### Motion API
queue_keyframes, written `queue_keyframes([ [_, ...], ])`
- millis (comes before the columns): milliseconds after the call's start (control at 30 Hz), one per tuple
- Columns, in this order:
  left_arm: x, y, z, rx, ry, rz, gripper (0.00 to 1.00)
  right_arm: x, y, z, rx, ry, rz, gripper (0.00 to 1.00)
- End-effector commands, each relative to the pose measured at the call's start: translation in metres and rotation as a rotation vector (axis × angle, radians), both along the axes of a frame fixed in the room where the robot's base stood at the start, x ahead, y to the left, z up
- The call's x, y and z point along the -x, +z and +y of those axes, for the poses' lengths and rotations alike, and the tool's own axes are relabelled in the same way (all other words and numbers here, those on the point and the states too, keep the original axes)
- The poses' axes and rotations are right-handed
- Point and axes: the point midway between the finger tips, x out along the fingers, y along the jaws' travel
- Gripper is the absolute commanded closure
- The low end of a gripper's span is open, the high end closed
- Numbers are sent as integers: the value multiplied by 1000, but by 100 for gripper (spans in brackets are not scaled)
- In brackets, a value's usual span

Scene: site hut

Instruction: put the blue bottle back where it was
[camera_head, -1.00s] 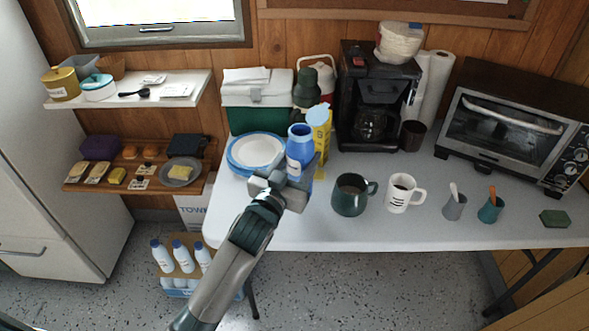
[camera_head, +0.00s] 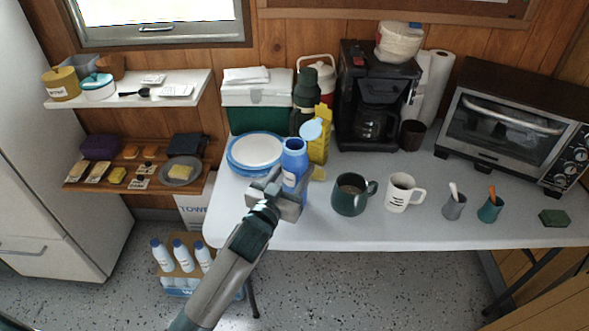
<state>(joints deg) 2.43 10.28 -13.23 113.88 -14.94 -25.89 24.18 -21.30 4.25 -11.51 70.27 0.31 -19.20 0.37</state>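The blue bottle (camera_head: 293,160) stands upright near the table's front left, with a white label and a light blue round lid (camera_head: 312,130) at its upper right. My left gripper (camera_head: 291,187) is around its lower part, with a finger on each side, and appears shut on it. The gripper hides the bottle's base, so I cannot tell whether it touches the table. My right gripper is not in view.
Blue-rimmed plates (camera_head: 257,152) lie left of the bottle, and a yellow carton (camera_head: 320,145) stands close behind it. A dark green mug (camera_head: 350,195) and a white mug (camera_head: 402,193) stand to the right. The table's front edge (camera_head: 330,245) is near.

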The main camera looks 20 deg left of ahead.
Motion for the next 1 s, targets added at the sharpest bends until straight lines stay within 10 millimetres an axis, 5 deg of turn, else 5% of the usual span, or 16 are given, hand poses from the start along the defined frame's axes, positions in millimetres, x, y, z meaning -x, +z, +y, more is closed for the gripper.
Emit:
queue_keyframes([
  [400, 0, -3, 0, 0, 0, -2, 86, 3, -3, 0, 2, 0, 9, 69],
  [433, 0, -4, 0, 0, 0, 0, 46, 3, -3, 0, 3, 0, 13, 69],
  [500, 0, -3, 0, 0, 0, 0, 32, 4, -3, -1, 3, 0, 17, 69],
  [1000, 7, -1, 1, -1, 0, 0, 32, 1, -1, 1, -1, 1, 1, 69],
])
